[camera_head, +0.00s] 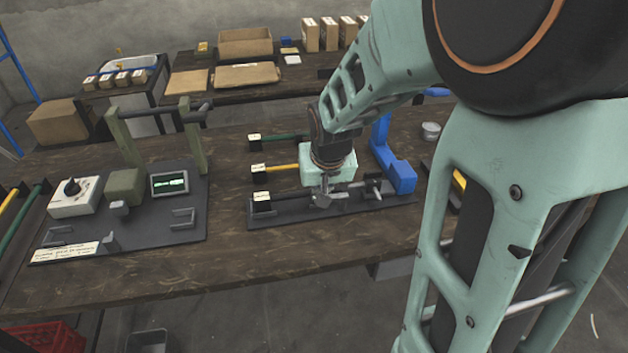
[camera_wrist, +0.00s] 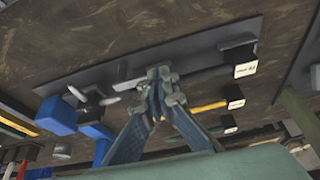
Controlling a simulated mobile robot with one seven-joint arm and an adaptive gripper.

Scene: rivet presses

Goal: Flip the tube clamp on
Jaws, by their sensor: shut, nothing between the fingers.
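The tube clamp fixture is a dark base plate (camera_head: 290,215) on the brown workbench, with a grey metal clamp part (camera_head: 372,186) near its right end. In the wrist view the plate (camera_wrist: 200,47) runs diagonally, and the clamp's metal pieces (camera_wrist: 88,97) lie left of my fingers. My gripper (camera_head: 324,198) points down over the middle of the plate, with its fingertips closed together. In the wrist view the closed fingertips (camera_wrist: 163,82) are at or close to the plate's grey bar. Contact cannot be told. The pale green gripper body hides part of the fixture in the head view.
A blue bracket (camera_head: 400,176) stands at the plate's right end. Green and yellow tubes (camera_head: 282,168) with labelled black blocks lie behind it. A control panel station (camera_head: 125,225) with a small screen sits to the left.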

